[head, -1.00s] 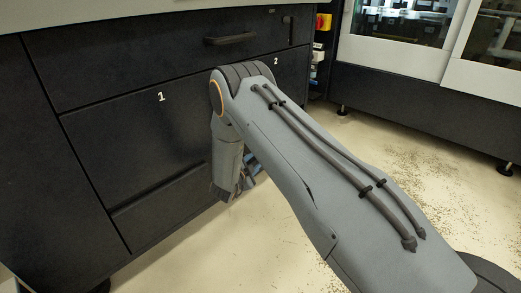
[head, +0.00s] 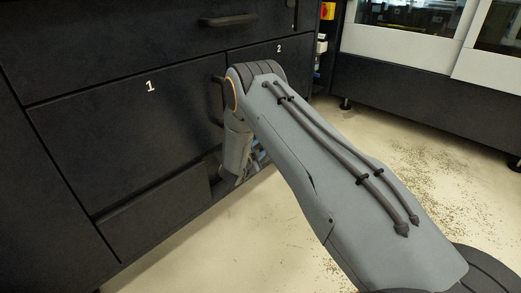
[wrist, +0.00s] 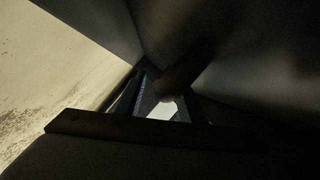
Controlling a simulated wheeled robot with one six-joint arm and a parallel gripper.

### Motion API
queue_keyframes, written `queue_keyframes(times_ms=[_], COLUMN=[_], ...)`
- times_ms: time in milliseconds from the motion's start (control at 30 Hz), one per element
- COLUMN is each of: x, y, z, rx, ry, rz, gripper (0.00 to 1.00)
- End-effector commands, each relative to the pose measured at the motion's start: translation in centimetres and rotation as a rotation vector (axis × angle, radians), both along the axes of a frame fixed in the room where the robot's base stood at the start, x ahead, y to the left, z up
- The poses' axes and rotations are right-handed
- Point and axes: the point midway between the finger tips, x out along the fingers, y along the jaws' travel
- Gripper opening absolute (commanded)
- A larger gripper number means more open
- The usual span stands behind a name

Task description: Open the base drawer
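The base drawer (head: 155,212) is the low black panel under door 1 at the bottom of the dark cabinet. I cannot tell whether it is flush or slightly out. My gripper (head: 230,178) hangs pointing down just past the drawer's right end, partly hidden by my arm. In the wrist view two fingers of my gripper (wrist: 163,98) stand apart with a bright patch between them. A dark bar-like shape (wrist: 182,75) lies at or between the fingertips. It is too dark to tell whether it is a handle or whether they touch it.
Door 1 (head: 125,125) is above the base drawer, with a dark vertical handle (head: 217,100) beside my arm. Door 2 (head: 290,62) is to its right. A top drawer with a bar handle (head: 228,20) is above. The pale floor (head: 250,245) in front is clear.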

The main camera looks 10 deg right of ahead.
Motion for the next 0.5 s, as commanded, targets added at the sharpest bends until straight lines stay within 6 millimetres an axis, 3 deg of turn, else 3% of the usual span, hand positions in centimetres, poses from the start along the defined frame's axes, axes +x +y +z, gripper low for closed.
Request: queue_keyframes(times_ms=[333,500], x=[0.45,0.44], y=[-0.09,-0.05], z=[-0.05,-0.06], rx=[0.001,0.001], ry=[0.000,0.000], rz=[0.002,0.003], gripper=[0.36,0.09])
